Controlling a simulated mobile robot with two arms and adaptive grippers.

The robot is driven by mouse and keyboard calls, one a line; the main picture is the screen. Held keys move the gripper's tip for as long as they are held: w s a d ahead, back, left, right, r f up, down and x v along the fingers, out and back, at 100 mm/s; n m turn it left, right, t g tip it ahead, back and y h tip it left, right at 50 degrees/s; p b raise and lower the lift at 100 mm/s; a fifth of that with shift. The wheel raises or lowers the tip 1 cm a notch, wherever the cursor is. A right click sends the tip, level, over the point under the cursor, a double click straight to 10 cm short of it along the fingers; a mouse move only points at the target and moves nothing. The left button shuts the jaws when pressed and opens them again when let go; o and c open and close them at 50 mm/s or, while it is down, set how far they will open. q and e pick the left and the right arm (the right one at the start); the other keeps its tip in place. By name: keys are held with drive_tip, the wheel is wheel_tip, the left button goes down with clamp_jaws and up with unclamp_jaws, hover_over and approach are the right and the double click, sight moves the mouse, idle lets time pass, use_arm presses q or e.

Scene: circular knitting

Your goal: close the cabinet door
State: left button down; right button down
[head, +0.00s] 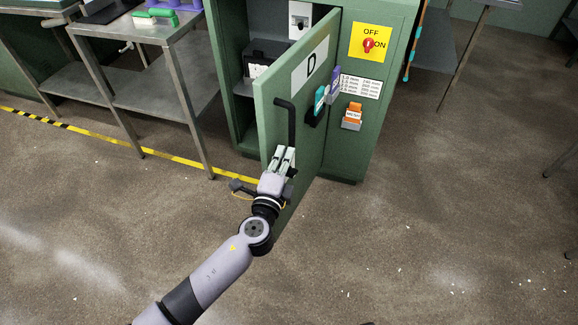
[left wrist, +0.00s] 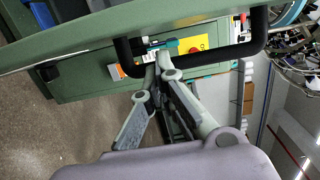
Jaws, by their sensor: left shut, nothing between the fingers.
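The green cabinet door (head: 312,137), marked D, stands open and swung out from the green cabinet (head: 378,115). Its black bar handle (head: 291,122) is on the face turned to me. My left gripper (head: 283,153) is shut and empty at the lower end of the handle, close to the door face. In the left wrist view the closed fingertips (left wrist: 166,60) overlap the black handle (left wrist: 215,57) near one end; I cannot tell if they touch it. The door's edge (left wrist: 110,38) crosses the top of that view. My right gripper is not in view.
Inside the cabinet is a black box (head: 268,60) on a shelf. Teal and purple holders (head: 325,95) are on the door. A yellow switch plate (head: 369,43) and orange item (head: 352,116) are on the cabinet front.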

use_arm(q)
drive_tip(key=shift+w+a, duration=0.35)
drive_tip(key=shift+a, duration=0.45)
drive_tip(key=shift+a, duration=0.1)
